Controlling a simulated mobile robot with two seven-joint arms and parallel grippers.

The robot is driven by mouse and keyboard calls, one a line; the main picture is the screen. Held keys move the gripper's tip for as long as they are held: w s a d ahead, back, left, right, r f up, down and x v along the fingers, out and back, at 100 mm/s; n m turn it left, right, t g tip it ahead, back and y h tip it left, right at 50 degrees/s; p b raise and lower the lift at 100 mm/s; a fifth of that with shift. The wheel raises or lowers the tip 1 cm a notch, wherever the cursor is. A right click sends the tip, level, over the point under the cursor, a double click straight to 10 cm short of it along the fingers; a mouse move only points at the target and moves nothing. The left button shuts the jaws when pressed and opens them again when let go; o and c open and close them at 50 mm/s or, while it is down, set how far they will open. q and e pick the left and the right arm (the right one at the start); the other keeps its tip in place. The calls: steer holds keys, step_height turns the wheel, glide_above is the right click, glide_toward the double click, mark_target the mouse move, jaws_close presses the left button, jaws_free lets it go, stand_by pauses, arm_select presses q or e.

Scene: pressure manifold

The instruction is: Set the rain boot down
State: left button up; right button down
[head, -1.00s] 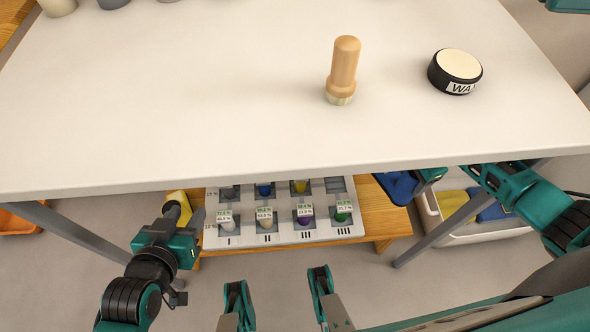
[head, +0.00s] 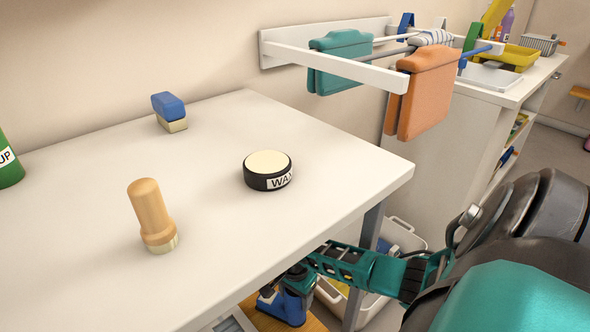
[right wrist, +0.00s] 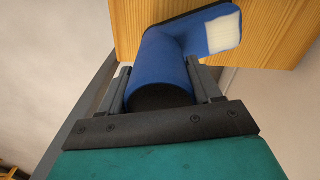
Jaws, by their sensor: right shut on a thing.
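The blue rain boot (head: 286,308) is partly hidden by the table edge and my right gripper (head: 300,278) in the head view. In the right wrist view the boot (right wrist: 163,62) lies between the two fingers of my right gripper (right wrist: 161,82), which is shut on its shaft. The dark boot opening faces the wrist camera, and the foot with a pale patch points to the upper right. Behind the boot is a wooden board (right wrist: 270,40). I cannot tell whether the boot touches it. My left gripper is out of view.
The white table (head: 215,150) holds a wooden-handled brush (head: 151,215), a wax tin (head: 267,170) and a blue-and-cream block (head: 170,112). A white bin (head: 400,240) stands beside the table leg (head: 366,250). A wall rack (head: 340,62) hangs behind the table.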

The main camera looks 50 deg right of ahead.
step_height(320, 180, down, 3)
steer(key=shift+r+b, duration=0.1)
steer(key=shift+b, duration=0.75)
steer(key=shift+f, duration=0.2)
steer(key=shift+c, duration=1)
jaws_free()
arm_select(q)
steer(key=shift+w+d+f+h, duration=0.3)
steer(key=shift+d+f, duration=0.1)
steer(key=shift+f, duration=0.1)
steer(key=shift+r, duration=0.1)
arm_select(e)
steer(key=shift+r, duration=0.15)
step_height(320, 180, up, 11)
steer(key=p, duration=0.9)
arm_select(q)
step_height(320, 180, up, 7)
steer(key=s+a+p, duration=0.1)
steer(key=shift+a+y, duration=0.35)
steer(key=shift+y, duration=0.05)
arm_select(e)
steer(key=shift+r, duration=0.55)
